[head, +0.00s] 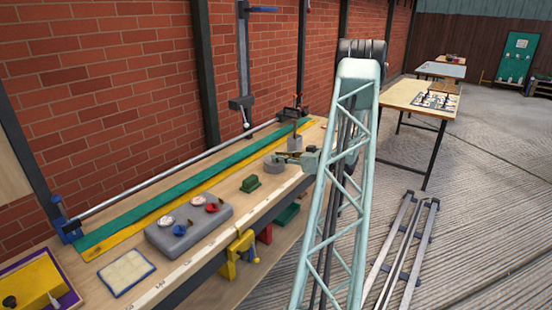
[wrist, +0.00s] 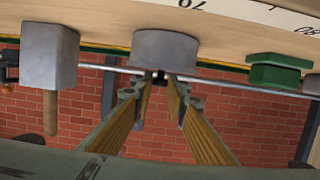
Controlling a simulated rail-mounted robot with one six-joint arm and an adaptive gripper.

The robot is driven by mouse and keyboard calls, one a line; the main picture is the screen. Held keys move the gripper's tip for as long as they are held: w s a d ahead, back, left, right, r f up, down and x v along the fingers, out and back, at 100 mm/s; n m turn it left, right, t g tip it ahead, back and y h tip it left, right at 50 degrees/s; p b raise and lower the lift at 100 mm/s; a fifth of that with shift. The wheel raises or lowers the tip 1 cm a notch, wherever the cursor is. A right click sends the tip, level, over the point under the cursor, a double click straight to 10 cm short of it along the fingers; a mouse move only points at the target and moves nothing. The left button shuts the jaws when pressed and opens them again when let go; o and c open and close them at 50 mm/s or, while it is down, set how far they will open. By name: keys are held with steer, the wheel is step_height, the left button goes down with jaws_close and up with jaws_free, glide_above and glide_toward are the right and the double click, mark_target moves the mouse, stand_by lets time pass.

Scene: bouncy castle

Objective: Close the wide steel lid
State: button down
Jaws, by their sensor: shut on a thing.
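A wide, round grey steel piece (head: 274,166), which I take for the wide steel lid, sits on the long wooden bench behind a small green block. It also shows in the wrist view (wrist: 166,48), with a small dark knob (wrist: 160,78) on its top. My gripper (head: 287,158) is beside and above it in the head view. In the wrist view my gripper (wrist: 158,82) has both fingertips at the knob and is shut on it. The fingers partly hide the knob. I cannot tell any gap or seam under the steel piece.
The green block (head: 250,184) and a grey box with dials (head: 189,224) stand nearer on the bench. A grey block with a wooden handle (wrist: 50,55) stands on the other side. A steel rail (head: 170,172) runs along the brick wall. Yellow and red clamps hang at the front edge.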

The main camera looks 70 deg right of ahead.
steer(key=c, duration=2.5)
jaws_free()
steer(key=shift+c, duration=0.2)
steer(key=v, duration=1.2)
steer(key=shift+f, duration=0.1)
steer(key=shift+w, duration=0.1)
